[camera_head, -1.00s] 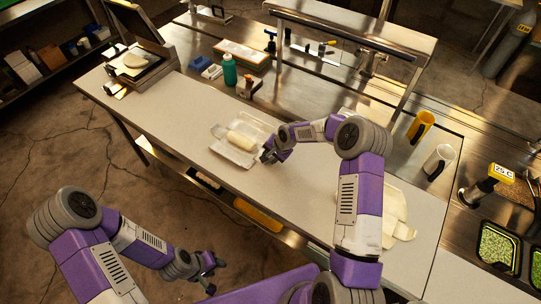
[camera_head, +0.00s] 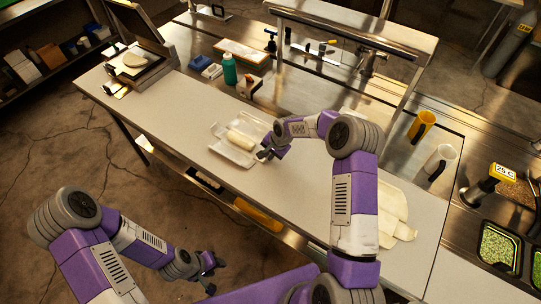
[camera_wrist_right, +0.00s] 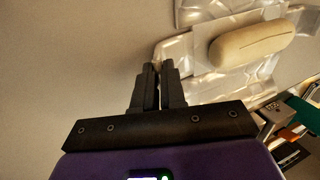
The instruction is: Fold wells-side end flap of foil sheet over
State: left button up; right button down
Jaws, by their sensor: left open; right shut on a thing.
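The foil sheet (camera_head: 232,153) lies on the pale counter with a rolled tortilla (camera_head: 241,139) on it. In the right wrist view the shiny foil (camera_wrist_right: 187,50) is creased, with the rounded tortilla roll (camera_wrist_right: 252,44) resting on it. My right gripper (camera_head: 265,154) is at the foil's right-hand, wells-side end. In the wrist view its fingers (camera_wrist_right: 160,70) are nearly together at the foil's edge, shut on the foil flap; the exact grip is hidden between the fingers. My left gripper (camera_head: 212,268) is open and empty, away from the counter at the lower left.
Flat tortillas (camera_head: 394,212) lie on the counter at the right, partly behind my right arm. A green bottle (camera_head: 229,70) and a tortilla press (camera_head: 140,62) stand farther back and left. The counter left of the foil is clear.

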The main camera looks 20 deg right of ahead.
jog(key=g+h, duration=0.1)
jog(key=w+a+r+g+h, duration=0.1)
jog(key=shift+w+r+g+b, duration=0.15)
jog(key=shift+r+g+b, duration=0.1)
jog(key=shift+g+b, duration=0.05)
jog(key=shift+w+a+r+g+h, duration=0.35)
jog(key=shift+w+a+g+h, duration=0.1)
jog(key=shift+g+h, duration=0.4)
jog(key=shift+w+r+g+b, duration=0.1)
jog(key=shift+r+g+b, duration=0.05)
jog(key=shift+g+b, duration=0.2)
jog(key=c, duration=1.2)
grip_release()
jog(key=shift+p+v, duration=0.3)
jog(key=shift+v, duration=3.5)
